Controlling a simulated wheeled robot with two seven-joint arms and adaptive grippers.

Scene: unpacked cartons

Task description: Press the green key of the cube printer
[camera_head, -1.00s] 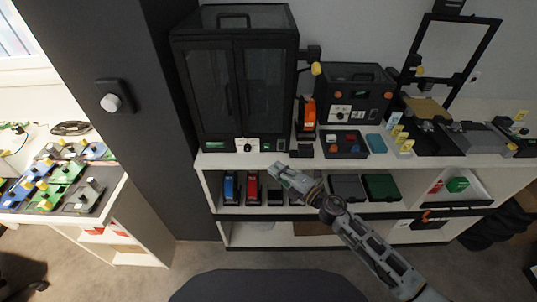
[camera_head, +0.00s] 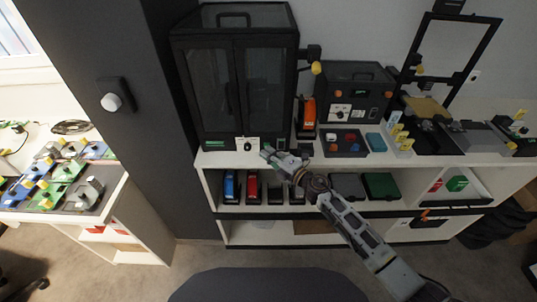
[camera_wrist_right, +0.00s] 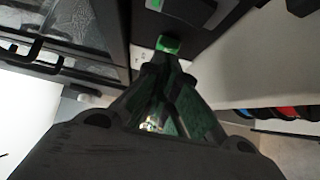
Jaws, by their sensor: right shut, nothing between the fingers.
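The cube printer (camera_head: 235,85) is the tall black cabinet with two dark glazed doors, standing on the white shelf unit. A white knob plate (camera_head: 247,144) sits low on its front. In the right wrist view the green key (camera_wrist_right: 168,44) shows just past my fingertips; I cannot tell whether they touch it. My left gripper is out of view.
An orange device (camera_head: 307,117) and a smaller black box (camera_head: 353,95) stand right of the printer. A dark tray (camera_head: 344,142) with coloured pieces lies in front of that box. Red and blue items (camera_head: 252,187) stand on the shelf below my arm.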

